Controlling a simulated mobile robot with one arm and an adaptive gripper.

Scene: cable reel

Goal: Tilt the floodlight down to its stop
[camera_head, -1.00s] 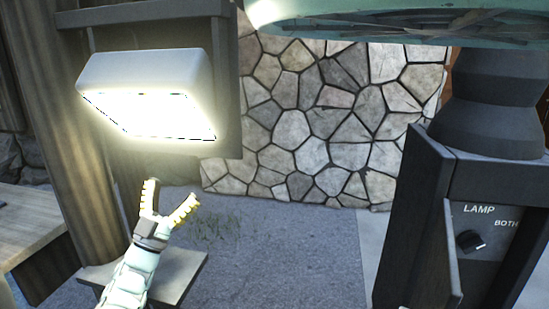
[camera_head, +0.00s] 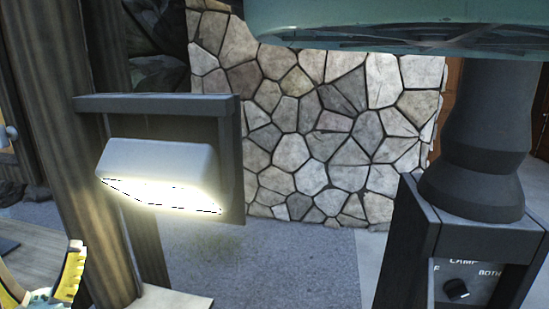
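The floodlight (camera_head: 160,160) is a pale box-shaped lamp in front of a dark frame (camera_head: 160,102) beside a wooden post, left of centre. Its lit face glows and points downward and slightly toward me. My gripper (camera_head: 42,268) is at the bottom left corner, with yellow-padded fingers spread apart and nothing between them. It is below and left of the floodlight and not touching it. The wrist is cut off by the picture's lower edge.
A wooden post (camera_head: 75,150) stands between the floodlight and the left side. A dark control box with a lamp knob (camera_head: 456,289) stands at the right, under a large pale green round part (camera_head: 380,22). A stone wall (camera_head: 320,130) is behind; the paved floor between is clear.

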